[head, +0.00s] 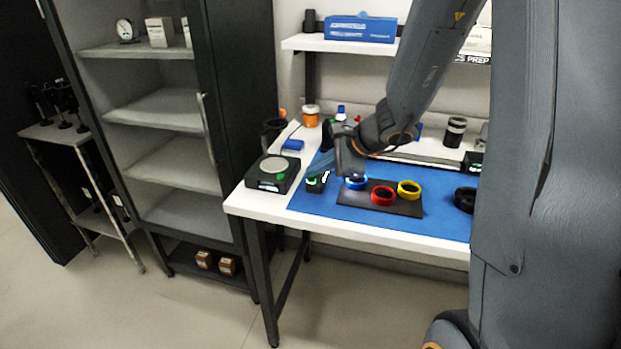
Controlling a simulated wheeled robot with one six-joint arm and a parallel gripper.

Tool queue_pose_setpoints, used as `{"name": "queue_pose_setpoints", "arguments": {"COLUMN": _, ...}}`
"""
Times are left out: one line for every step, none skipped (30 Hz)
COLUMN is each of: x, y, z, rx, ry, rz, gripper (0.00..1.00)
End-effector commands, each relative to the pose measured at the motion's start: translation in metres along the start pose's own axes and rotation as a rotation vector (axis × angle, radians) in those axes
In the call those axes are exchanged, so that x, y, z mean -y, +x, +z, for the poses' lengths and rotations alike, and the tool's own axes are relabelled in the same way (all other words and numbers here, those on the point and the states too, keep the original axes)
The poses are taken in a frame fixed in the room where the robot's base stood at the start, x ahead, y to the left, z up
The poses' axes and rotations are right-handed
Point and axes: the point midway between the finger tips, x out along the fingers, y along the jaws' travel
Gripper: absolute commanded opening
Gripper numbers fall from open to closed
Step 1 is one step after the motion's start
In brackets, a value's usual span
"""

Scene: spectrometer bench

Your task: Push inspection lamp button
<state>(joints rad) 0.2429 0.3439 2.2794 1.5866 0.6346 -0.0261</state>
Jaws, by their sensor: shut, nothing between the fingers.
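A small black box (316,183) with a green top and a lit patch on its side stands near the left edge of the blue mat (305,199). It may be the lamp button, but no label is readable. My gripper (346,165) hangs low over the mat, just right of and above this box in the head view. It looks shut and empty. Its fingertips are small and dark, and I cannot tell whether they touch anything. No inspection lamp can be clearly made out.
Blue (356,183), red (383,196) and yellow (409,189) rings sit on or by a dark plate (350,198). A black scale-like device (272,175) stands at the left on the white table (245,202). A black ring (464,200) lies at the right. An open-shelved cabinet (165,108) stands left.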

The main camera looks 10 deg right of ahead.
Motion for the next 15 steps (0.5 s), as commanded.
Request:
{"name": "queue_pose_setpoints", "arguments": {"x": -0.0019, "y": 0.0013, "z": -0.0020, "rx": -0.003, "ry": 0.002, "rz": 0.003, "gripper": 0.00}}
{"name": "queue_pose_setpoints", "arguments": {"x": -0.0022, "y": 0.0015, "z": -0.0022, "rx": -0.003, "ry": 0.002, "rz": 0.003, "gripper": 0.00}}
{"name": "queue_pose_setpoints", "arguments": {"x": -0.0024, "y": 0.0018, "z": -0.0025, "rx": -0.004, "ry": 0.002, "rz": 0.003, "gripper": 0.00}}
{"name": "queue_pose_setpoints", "arguments": {"x": -0.0027, "y": 0.0020, "z": -0.0027, "rx": -0.004, "ry": 0.002, "rz": 0.003, "gripper": 0.00}}
{"name": "queue_pose_setpoints", "arguments": {"x": -0.0029, "y": 0.0022, "z": -0.0030, "rx": -0.004, "ry": 0.002, "rz": 0.003, "gripper": 0.00}}
{"name": "queue_pose_setpoints", "arguments": {"x": -0.0033, "y": 0.0025, "z": -0.0033, "rx": -0.004, "ry": 0.002, "rz": 0.004, "gripper": 0.00}}
{"name": "queue_pose_setpoints", "arguments": {"x": -0.0036, "y": 0.0027, "z": -0.0036, "rx": -0.005, "ry": 0.002, "rz": 0.004, "gripper": 0.00}}
{"name": "queue_pose_setpoints", "arguments": {"x": -0.0038, "y": 0.0029, "z": -0.0038, "rx": -0.005, "ry": 0.003, "rz": 0.004, "gripper": 0.00}}
{"name": "queue_pose_setpoints", "arguments": {"x": -0.0043, "y": 0.0032, "z": -0.0042, "rx": -0.005, "ry": 0.003, "rz": 0.005, "gripper": 0.00}}
{"name": "queue_pose_setpoints", "arguments": {"x": -0.0046, "y": 0.0035, "z": -0.0044, "rx": -0.005, "ry": 0.003, "rz": 0.005, "gripper": 0.00}}
{"name": "queue_pose_setpoints", "arguments": {"x": -0.0049, "y": 0.0037, "z": -0.0047, "rx": -0.006, "ry": 0.003, "rz": 0.005, "gripper": 0.00}}
{"name": "queue_pose_setpoints", "arguments": {"x": -0.0054, "y": 0.0041, "z": -0.0051, "rx": -0.006, "ry": 0.003, "rz": 0.006, "gripper": 0.00}}
{"name": "queue_pose_setpoints", "arguments": {"x": -0.0057, "y": 0.0043, "z": -0.0054, "rx": -0.006, "ry": 0.004, "rz": 0.006, "gripper": 0.00}}
{"name": "queue_pose_setpoints", "arguments": {"x": -0.0061, "y": 0.0046, "z": -0.0057, "rx": -0.007, "ry": 0.004, "rz": 0.006, "gripper": 0.00}}
{"name": "queue_pose_setpoints", "arguments": {"x": -0.0066, "y": 0.0049, "z": -0.0061, "rx": -0.007, "ry": 0.004, "rz": 0.007, "gripper": 0.00}}
